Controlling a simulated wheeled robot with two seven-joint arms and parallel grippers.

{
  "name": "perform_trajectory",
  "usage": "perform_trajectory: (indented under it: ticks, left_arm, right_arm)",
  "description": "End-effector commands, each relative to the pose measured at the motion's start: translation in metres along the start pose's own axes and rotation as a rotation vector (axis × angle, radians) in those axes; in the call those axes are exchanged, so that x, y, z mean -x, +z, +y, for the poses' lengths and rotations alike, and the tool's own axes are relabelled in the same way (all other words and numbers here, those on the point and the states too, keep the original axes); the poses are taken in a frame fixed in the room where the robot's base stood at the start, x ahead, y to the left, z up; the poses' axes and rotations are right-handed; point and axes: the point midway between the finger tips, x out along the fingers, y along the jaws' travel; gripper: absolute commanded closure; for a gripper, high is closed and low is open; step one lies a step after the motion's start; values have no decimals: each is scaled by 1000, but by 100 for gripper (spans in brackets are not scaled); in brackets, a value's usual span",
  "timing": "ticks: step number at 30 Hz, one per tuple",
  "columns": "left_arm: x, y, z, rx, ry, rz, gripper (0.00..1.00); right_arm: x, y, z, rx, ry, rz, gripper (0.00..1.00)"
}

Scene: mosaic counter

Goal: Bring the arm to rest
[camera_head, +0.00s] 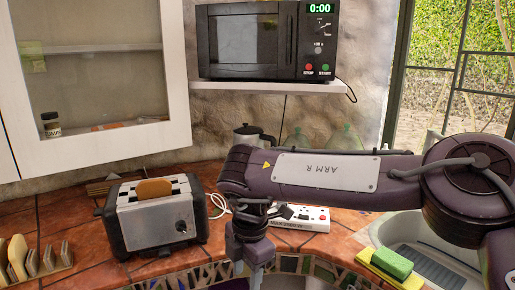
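My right arm, labelled "ARM R", comes in from the right edge and reaches across the counter toward the middle. Its gripper (250,268) hangs down at the counter's front edge, to the right of the toaster. The fingers are small and dark against the mosaic, and I cannot tell whether they are open or shut. I see no object held in them. My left gripper is not in view.
A toaster (152,219) with bread in it stands left of my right gripper. A power strip (300,219) lies behind the gripper. A sponge (392,262) sits by the sink (428,235) at the right. A microwave (265,40) stands on a shelf above.

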Motion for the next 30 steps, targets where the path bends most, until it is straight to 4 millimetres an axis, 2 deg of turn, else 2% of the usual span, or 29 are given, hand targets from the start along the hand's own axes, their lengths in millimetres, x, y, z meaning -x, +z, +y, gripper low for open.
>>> perform_trajectory:
  ticks: [3,8,16,21,24,26,29,30]
  left_arm:
    - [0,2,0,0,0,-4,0]
    - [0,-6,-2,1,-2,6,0]
    - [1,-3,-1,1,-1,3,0]
    - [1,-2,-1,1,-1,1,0]
    - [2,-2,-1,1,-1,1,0]
    - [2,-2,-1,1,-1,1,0]
    - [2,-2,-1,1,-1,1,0]
    - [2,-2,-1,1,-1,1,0]
  right_arm:
    - [-15,-16,7,31,14,58,54]
    - [-35,-44,19,75,47,159,54]
    - [-73,-111,49,124,164,429,54]
    - [-98,-155,80,53,317,689,54]
    - [-113,-162,100,-57,423,823,54]
    - [-126,-157,111,-147,481,886,54]
    - [-157,-138,122,-327,568,960,54]
    - [-174,-126,124,-411,597,977,54]
